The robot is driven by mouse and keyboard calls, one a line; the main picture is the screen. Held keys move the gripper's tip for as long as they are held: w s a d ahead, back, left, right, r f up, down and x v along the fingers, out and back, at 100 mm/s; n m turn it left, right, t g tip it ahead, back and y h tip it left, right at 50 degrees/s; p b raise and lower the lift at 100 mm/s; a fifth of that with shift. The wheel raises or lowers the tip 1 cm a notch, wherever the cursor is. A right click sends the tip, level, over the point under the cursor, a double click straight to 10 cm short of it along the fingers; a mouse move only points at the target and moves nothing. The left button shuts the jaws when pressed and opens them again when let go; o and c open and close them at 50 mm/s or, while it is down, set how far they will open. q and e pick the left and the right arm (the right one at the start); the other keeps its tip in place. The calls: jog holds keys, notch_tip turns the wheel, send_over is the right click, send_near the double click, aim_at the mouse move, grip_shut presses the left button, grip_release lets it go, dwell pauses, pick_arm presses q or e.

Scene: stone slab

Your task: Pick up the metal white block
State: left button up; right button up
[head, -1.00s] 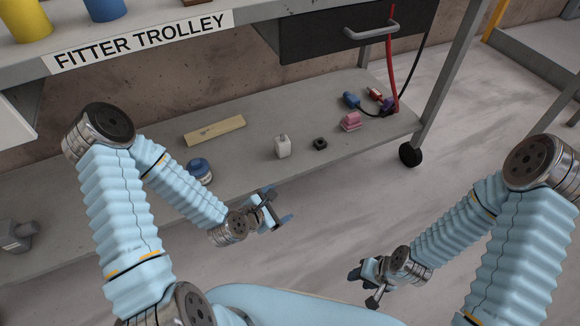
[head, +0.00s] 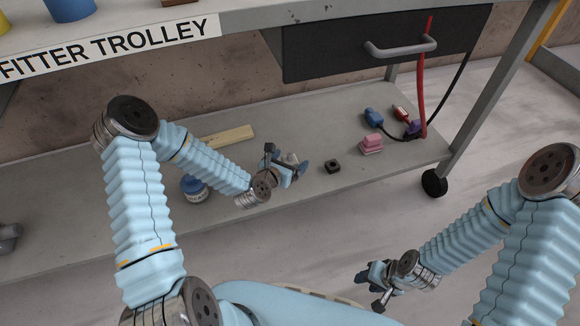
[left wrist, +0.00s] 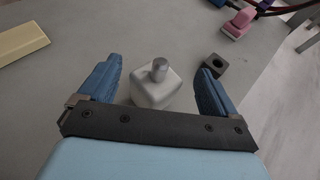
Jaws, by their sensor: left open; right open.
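The white block (left wrist: 154,88) with a grey metal stub on top stands upright on the trolley's lower shelf. In the left wrist view it sits between the two blue fingers of my open left gripper (left wrist: 158,90), apart from both as far as I can tell. In the head view my left gripper (head: 290,166) is over the shelf and mostly hides the white block (head: 291,158). My right gripper (head: 372,286) is open and empty, away from the shelf over the floor.
A small dark block with a hole (head: 332,166) lies right of my left gripper. A pink block (head: 371,144), a blue connector (head: 373,118) and red and black cables are further right. A yellow bar (head: 228,137) and a blue jar (head: 194,188) are left. The drawer (head: 375,45) hangs above.

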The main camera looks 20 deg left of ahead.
aim_at(289, 160)
pick_arm(q)
jog(key=x, duration=0.3)
jog(key=shift+w+a, duration=0.15)
jog(key=c, duration=1)
jog(key=shift+c, duration=0.3)
jog(key=shift+r, duration=0.1)
